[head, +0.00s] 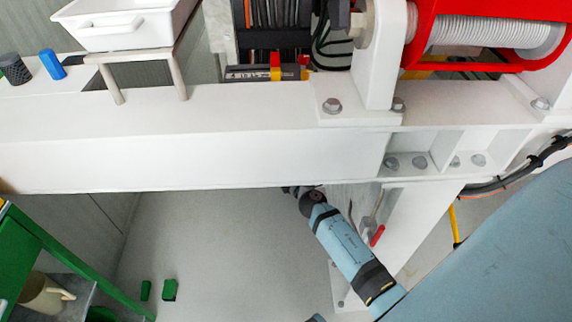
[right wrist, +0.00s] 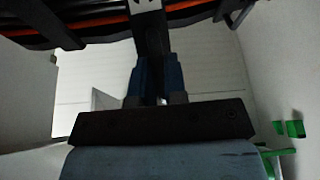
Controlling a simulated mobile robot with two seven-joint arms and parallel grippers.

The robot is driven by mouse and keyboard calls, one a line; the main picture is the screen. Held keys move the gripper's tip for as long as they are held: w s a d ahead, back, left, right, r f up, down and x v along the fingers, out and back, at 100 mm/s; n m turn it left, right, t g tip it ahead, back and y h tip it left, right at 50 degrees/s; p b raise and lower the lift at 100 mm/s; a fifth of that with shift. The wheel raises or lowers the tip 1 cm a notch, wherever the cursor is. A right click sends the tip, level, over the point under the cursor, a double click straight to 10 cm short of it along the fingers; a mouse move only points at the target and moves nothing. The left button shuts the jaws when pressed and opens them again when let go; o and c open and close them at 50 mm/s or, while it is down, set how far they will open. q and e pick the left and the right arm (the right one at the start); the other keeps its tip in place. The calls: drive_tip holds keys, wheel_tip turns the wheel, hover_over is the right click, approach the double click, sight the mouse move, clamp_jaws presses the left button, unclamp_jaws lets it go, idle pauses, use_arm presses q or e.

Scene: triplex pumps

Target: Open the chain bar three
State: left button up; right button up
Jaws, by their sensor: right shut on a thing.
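In the right wrist view, my right gripper (right wrist: 155,70) is shut on a dark upright bar (right wrist: 151,34), with a blue-padded finger on each side. I cannot tell for sure whether this is chain bar three. The bar meets a bundle of black and orange cables or hoses (right wrist: 90,24) at the top of the view. In the head view my right arm slants up from the lower right under the white beam (head: 200,150), and the beam hides the gripper and the bar. My left gripper is not in view.
A red-framed reel (head: 490,30) sits on the beam at the upper right. A white tray (head: 125,25) stands on a small stand at the upper left. A green shelf (head: 60,255) is at the lower left. Small green blocks (head: 168,290) lie on the otherwise open floor.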

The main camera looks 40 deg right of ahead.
clamp_jaws()
drive_tip(key=shift+s+d+n+y+p, duration=0.4)
drive_tip(key=shift+s+d+n+y, duration=0.35)
drive_tip(key=shift+y, duration=0.45)
drive_tip(key=shift+a, duration=0.1)
drive_tip(key=o, duration=0.6)
unclamp_jaws()
drive_tip(key=shift+c, duration=0.2)
drive_tip(key=shift+s, duration=0.1)
drive_tip(key=s, duration=1.3)
drive_tip(key=shift+s+a+r, duration=0.2)
drive_tip(key=shift+s+r, duration=0.1)
drive_tip(key=shift+r, duration=0.15)
